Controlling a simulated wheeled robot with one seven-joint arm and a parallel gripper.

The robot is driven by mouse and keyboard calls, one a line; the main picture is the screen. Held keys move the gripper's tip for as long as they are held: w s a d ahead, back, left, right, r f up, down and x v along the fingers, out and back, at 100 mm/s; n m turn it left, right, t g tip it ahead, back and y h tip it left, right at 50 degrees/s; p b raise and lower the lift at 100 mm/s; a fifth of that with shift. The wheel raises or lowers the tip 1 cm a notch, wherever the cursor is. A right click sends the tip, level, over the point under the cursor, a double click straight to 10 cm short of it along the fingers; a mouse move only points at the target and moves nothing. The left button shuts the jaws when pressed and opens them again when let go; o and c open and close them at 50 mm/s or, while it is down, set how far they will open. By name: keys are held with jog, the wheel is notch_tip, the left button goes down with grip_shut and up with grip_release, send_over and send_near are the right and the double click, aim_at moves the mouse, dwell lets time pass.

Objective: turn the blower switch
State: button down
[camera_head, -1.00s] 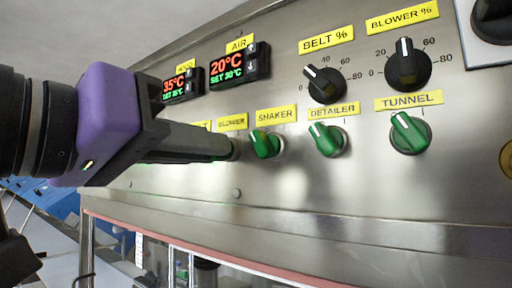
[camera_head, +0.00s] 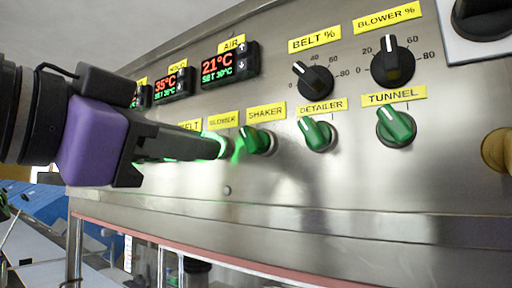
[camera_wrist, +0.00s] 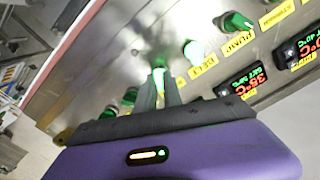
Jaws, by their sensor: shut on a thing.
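The blower switch (camera_wrist: 159,74) is a green knob on the steel panel, in the row below the displays. In the wrist view it shows between the tips of my gripper (camera_wrist: 162,90), which is shut on it. In the head view my gripper (camera_head: 222,147) reaches from the left to a spot under the yellow BLOWER label (camera_head: 223,119). The fingers hide most of the switch there, so its pointer angle cannot be told. A bright green glow lies around the fingertips and on the panel.
The green shaker switch (camera_head: 257,140) stands close to the right of my fingertips. The detailer (camera_head: 318,134) and tunnel (camera_head: 396,127) switches are further right. Black belt (camera_head: 313,82) and blower dials (camera_head: 392,62) sit above. The AIR display (camera_head: 229,65) reads 21°C.

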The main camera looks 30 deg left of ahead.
jog(key=shift+m, duration=0.5)
jog(key=c, duration=1.5)
grip_release()
jog(key=s, duration=0.2)
jog(key=s+b, duration=0.1)
jog(key=s, duration=0.5)
jog(key=shift+a, duration=0.3)
